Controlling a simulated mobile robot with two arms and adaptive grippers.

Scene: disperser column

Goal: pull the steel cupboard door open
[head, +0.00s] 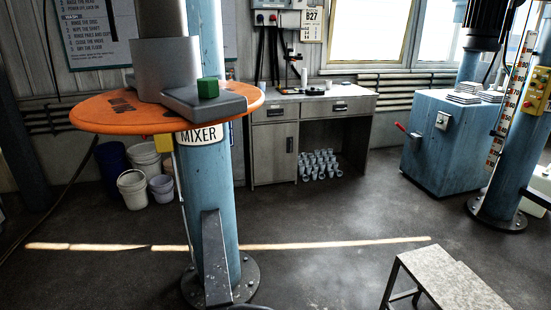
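The grey steel cupboard door (273,154) is in the left pedestal of a desk against the far wall, below a drawer. It looks shut, flush with the pedestal front. A small dark upright handle (290,144) sits near its right edge. The blue mixer column stands in front and to the left, close beside the pedestal's left edge in the picture. Neither of my grippers is in view, and nothing touches the door.
The blue column (207,190) carries an orange disc (90,115) with a green block (208,87). Buckets (133,190) stand behind it. Several small cups (320,165) sit under the desk (335,106). A blue cabinet (440,150) and a step stool (455,285) are right. The middle floor is clear.

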